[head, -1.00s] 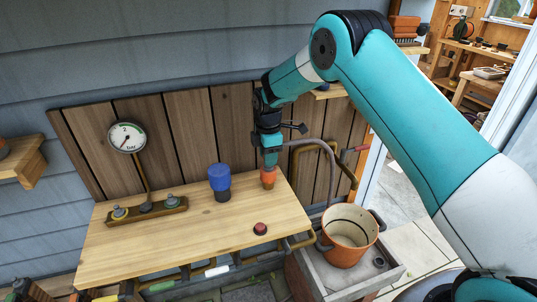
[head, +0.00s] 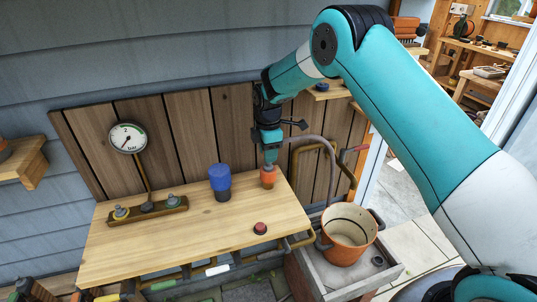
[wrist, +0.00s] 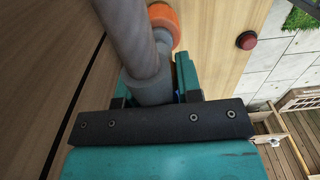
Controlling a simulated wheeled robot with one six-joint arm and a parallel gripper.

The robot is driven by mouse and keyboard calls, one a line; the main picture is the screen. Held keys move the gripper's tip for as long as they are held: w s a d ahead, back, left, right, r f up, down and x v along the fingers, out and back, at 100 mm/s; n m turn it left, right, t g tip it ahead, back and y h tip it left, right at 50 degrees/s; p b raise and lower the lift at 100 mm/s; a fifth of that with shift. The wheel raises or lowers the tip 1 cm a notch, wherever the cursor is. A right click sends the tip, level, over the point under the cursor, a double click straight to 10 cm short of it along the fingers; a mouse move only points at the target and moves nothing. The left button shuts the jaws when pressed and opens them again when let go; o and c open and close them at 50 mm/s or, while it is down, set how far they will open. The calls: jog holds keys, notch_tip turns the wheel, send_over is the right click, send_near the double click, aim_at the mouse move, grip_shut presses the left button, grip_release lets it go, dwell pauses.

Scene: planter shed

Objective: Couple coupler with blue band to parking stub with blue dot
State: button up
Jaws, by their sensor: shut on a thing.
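My gripper (head: 270,153) is shut on a grey coupler (wrist: 150,88) at the end of a grey hose (head: 307,140). It is above the orange cup-shaped fitting (head: 268,178) at the bench's back right. In the wrist view the hose crosses the jaws, and the orange fitting (wrist: 163,16) shows just beyond. I cannot tell whether the coupler touches it. A speck of blue shows between the jaws; no full band is visible. Two stubs, one left (head: 120,212) and one right (head: 173,201), stand on a brass manifold (head: 150,213). I cannot make out a blue dot on either.
A blue-topped dark fitting (head: 220,181) stands left of my gripper. A red button (head: 260,228) is near the bench's front edge. A gauge (head: 127,138) rises behind the manifold. The bench middle is clear.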

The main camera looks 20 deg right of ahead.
jog(key=shift+r, duration=0.1)
jog(key=shift+r+p, duration=1.75)
jog(key=shift+r, duration=0.8)
